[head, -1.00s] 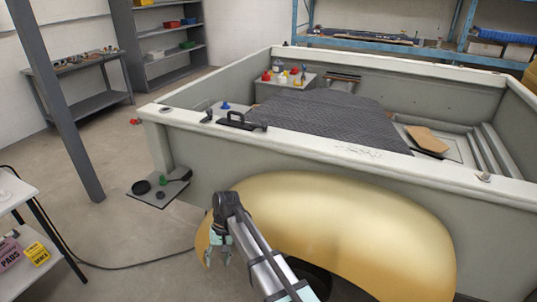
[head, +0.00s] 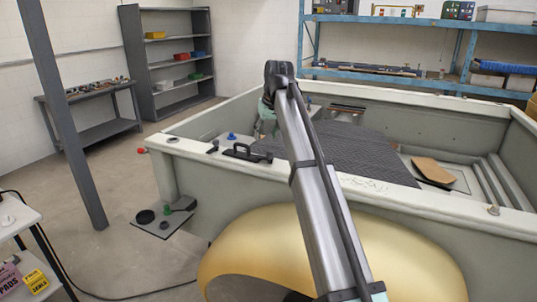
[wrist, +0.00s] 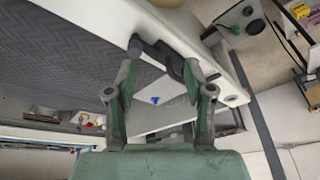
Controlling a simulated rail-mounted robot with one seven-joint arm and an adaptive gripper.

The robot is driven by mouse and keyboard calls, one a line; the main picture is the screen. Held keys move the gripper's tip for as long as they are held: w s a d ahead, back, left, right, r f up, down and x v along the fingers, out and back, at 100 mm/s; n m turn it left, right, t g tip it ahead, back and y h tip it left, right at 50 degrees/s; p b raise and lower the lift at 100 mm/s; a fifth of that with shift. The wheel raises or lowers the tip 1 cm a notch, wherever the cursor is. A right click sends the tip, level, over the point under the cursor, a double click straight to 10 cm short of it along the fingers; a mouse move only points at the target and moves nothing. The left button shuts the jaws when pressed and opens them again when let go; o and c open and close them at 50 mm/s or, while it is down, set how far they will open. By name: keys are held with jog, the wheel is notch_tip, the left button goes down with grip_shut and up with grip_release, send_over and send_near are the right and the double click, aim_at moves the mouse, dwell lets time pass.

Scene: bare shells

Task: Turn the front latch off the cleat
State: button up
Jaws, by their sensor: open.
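A black fitting with a raised bar handle, which looks like the front latch (head: 246,153), lies on the pale rim at the near left of the shell. A small black piece (head: 212,147) sits to its left on the rim; I cannot tell whether it is the cleat. My gripper (head: 267,118) is raised above and behind the rim, just right of the fitting, partly hidden by my arm. In the wrist view my open gripper (wrist: 160,72) has empty space between its fingers. The dark latch (wrist: 165,58) shows beyond and between the fingertips, apart from them.
The pale shell (head: 370,188) has a broad rim and a dark quilted sheet (head: 360,150) inside. A blue knob (head: 232,136) stands near the latch. A gold fender (head: 250,250) bulges below the rim. A grey post (head: 72,130) rises at the left.

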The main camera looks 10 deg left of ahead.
jog(key=t, duration=0.1)
send_near(270, 152)
jog(key=p+x, duration=0.4)
jog(key=x, duration=0.5)
jog(key=shift+p, duration=0.35)
grip_shut()
